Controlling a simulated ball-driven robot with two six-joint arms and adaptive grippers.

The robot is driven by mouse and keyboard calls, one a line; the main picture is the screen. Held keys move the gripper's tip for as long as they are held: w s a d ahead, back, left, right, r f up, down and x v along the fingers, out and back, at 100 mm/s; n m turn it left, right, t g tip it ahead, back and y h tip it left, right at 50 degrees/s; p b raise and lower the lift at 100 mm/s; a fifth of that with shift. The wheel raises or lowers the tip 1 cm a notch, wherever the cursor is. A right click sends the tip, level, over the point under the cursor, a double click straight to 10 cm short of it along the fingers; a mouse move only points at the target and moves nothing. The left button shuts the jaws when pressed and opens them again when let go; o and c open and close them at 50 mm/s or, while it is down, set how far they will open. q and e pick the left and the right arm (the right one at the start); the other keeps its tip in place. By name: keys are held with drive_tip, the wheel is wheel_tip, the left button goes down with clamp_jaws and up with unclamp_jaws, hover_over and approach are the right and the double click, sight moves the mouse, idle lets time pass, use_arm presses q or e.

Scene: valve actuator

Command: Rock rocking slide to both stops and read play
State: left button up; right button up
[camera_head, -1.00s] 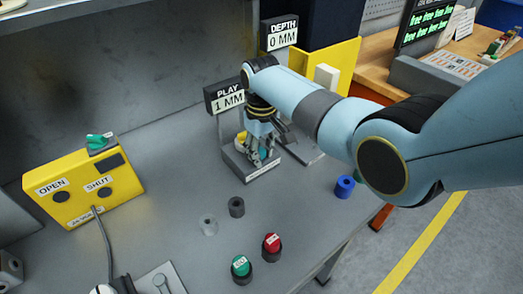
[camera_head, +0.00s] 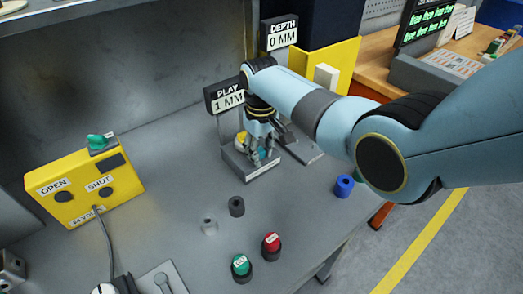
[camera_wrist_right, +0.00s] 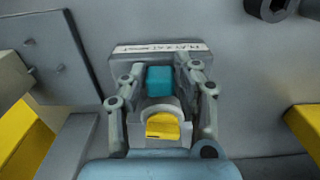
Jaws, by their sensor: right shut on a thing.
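My right gripper (camera_head: 261,157) reaches down onto a small grey fixture (camera_head: 240,171) below the PLAY display. In the right wrist view the gripper (camera_wrist_right: 159,76) has its two fingers on either side of a teal block (camera_wrist_right: 160,82), shut on it. I take this block to be the rocking slide. A grey arched piece with a yellow part (camera_wrist_right: 162,126) sits nearer the palm. The PLAY display (camera_head: 227,98) reads 1 MM. The DEPTH display (camera_head: 280,36) reads 0 MM. My left gripper is not in view.
A yellow OPEN/SHUT box (camera_head: 88,190) with a cable stands at left.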

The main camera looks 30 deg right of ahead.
drive_tip(key=o, duration=1.1)
wheel_tip(320, 180, up, 12)
drive_tip(key=shift+r, duration=0.1)
